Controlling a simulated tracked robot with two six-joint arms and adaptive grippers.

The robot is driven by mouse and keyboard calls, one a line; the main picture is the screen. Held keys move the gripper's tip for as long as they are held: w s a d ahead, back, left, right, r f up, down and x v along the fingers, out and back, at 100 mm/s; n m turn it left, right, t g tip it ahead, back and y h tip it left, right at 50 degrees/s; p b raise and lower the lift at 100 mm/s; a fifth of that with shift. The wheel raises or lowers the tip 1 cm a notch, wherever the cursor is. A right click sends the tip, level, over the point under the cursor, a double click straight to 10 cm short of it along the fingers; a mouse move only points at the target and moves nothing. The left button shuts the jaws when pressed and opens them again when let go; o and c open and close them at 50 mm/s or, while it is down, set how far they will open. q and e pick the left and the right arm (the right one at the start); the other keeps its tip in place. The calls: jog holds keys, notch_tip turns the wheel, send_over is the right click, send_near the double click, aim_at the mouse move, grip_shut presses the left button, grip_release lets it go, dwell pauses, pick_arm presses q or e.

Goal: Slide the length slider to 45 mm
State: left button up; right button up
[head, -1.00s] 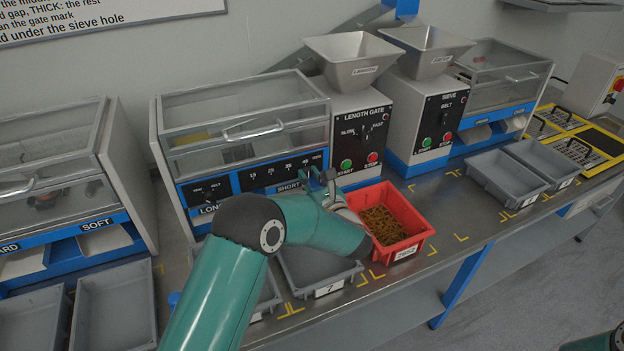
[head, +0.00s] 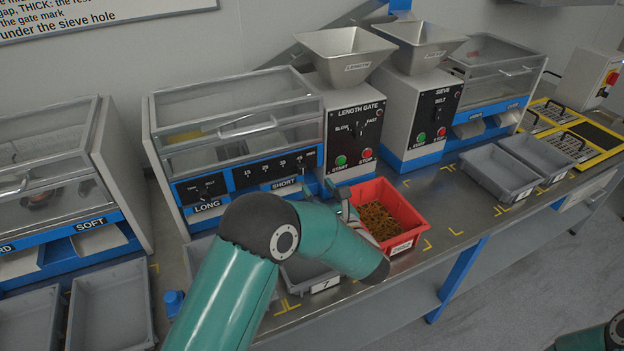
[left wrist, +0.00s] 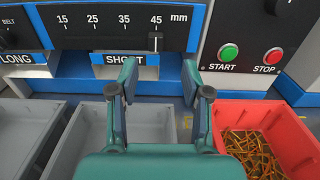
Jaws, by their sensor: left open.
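The panel also shows on the length gate machine in the head view (head: 272,172). My left gripper (left wrist: 161,92) is open and empty, its two fingers apart in front of and below the panel, not touching the knob. In the head view the gripper (head: 333,191) is near the panel's lower right, beside the red bin. My right gripper is not in view.
The red bin (head: 411,214) of small brown pieces stands right of my gripper. Green start (left wrist: 229,52) and red stop (left wrist: 273,56) buttons are right of the scale. Grey trays (left wrist: 86,110) sit below the SHORT chute (left wrist: 124,60). The bench edge is close by.

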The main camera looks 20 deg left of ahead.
pick_arm(q)
jog(key=v, duration=0.4)
jog(key=shift+s+d, duration=0.3)
